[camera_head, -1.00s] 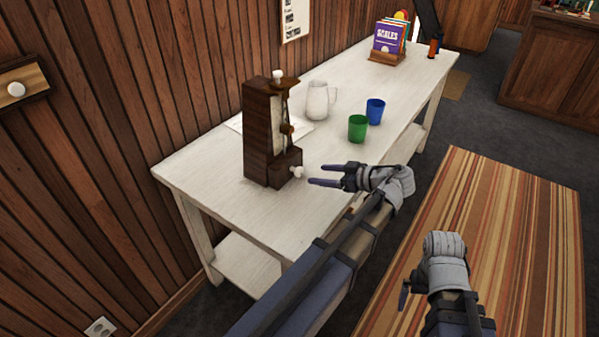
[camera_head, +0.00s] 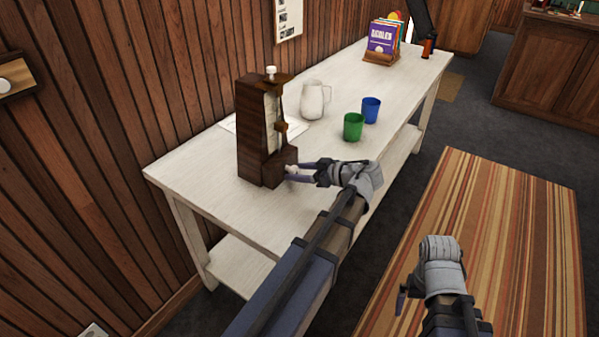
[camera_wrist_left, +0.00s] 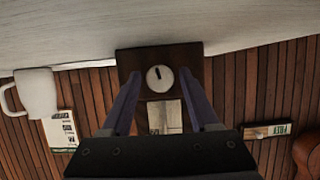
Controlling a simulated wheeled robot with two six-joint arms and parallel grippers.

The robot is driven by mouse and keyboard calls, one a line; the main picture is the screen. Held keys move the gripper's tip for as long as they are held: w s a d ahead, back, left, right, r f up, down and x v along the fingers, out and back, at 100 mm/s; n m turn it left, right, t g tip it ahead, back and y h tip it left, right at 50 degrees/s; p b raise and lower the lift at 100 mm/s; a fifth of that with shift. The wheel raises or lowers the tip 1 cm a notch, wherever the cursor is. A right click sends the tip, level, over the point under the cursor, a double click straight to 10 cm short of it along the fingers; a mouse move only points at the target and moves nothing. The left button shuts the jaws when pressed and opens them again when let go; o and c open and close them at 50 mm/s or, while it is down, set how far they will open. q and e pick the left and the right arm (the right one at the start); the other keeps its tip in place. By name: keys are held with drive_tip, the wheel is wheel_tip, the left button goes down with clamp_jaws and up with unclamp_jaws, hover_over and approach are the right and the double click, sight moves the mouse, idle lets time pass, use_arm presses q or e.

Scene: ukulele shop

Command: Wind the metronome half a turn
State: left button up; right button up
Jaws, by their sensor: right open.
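The dark wooden metronome (camera_head: 256,135) stands upright on the white table. Its round white winding knob (camera_head: 291,170) is low on the side facing my left gripper. In the left wrist view the knob (camera_wrist_left: 160,78) has a dark mark near its top edge in the picture. My left gripper (camera_head: 289,171) is open, with one finger on each side of the knob. In the left wrist view a gap shows between the knob and each finger of this gripper (camera_wrist_left: 160,76). My right gripper (camera_head: 402,297) is open, low over the striped rug, away from the table.
A white pitcher (camera_head: 313,101), a green cup (camera_head: 353,127) and a blue cup (camera_head: 371,110) stand beyond the metronome on the table (camera_head: 214,185). A sheet of paper (camera_head: 228,124) lies behind it. Books (camera_head: 383,40) stand at the far end. The wood wall runs along the back.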

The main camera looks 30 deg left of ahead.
use_arm(q)
clamp_jaws()
idle(0.3)
drive_tip(key=shift+w+m+g, duration=0.1)
drive_tip(key=shift+m+g, duration=0.2)
drive_tip(key=shift+m, duration=0.5)
drive_tip(key=shift+o, duration=1.1)
unclamp_jaws()
